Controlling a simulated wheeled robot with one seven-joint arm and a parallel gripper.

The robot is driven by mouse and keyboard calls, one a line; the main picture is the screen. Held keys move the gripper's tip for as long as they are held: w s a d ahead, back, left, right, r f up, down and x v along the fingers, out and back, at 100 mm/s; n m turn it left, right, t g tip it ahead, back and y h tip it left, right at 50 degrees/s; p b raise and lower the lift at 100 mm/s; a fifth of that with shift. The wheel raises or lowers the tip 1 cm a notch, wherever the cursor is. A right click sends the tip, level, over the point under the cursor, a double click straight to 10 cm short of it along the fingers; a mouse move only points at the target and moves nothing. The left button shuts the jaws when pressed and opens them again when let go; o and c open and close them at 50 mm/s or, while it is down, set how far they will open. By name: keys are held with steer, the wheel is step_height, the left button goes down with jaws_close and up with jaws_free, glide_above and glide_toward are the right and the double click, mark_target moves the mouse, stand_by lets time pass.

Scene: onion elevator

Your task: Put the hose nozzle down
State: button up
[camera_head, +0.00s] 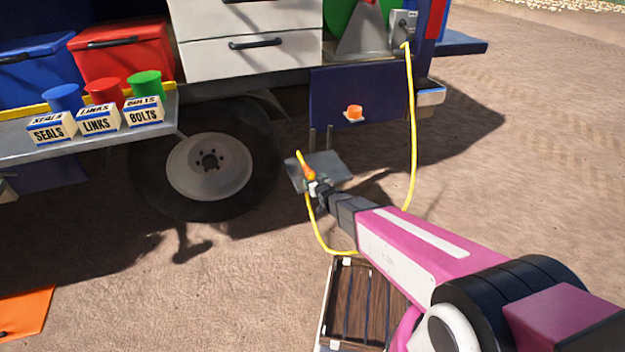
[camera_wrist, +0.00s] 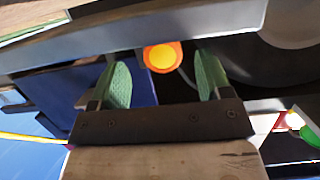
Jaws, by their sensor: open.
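The hose nozzle (camera_head: 306,167), orange with a yellow end, shows just past my gripper (camera_head: 315,187) in the head view. It leans up and left in front of a small grey plate (camera_head: 333,170); whether it touches the plate or the fingers is unclear. The yellow hose (camera_head: 411,130) drops from a box on the truck, loops low and rises to the nozzle. In the wrist view my gripper (camera_wrist: 163,65) has its green-padded fingers wide apart. A round orange thing with a yellow centre (camera_wrist: 162,57) shows between them; I cannot tell if it is the nozzle end-on.
The truck wheel (camera_head: 210,165) stands left of the plate. A blue panel (camera_head: 335,92) with an orange lamp (camera_head: 354,114) hangs behind it. A slatted wooden crate (camera_head: 343,305) lies below my arm. Labelled boxes (camera_head: 97,124) line a shelf at left.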

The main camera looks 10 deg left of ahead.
steer(key=v, duration=0.9)
steer(key=d+r+m+g+h, duration=0.2)
steer(key=d+h, duration=0.1)
steer(key=d, duration=0.6)
steer(key=d+r+m+g+h, duration=0.1)
steer(key=d+g+h, duration=0.15)
steer(key=d, duration=0.65)
steer(key=s+d+r+m+g+h, duration=0.1)
steer(key=s+d+r+g, duration=0.2)
steer(key=s+d, duration=0.3)
steer(key=s+d+r+m+g+h, duration=0.1)
steer(key=s+d+g, duration=0.4)
steer(key=d, duration=0.5)
step_height(320, 180, up, 3)
steer(key=shift+s+f+m, duration=0.1)
steer(key=shift+s+m, duration=0.5)
steer(key=shift+s, duration=0.45)
steer(key=shift+c, duration=0.4)
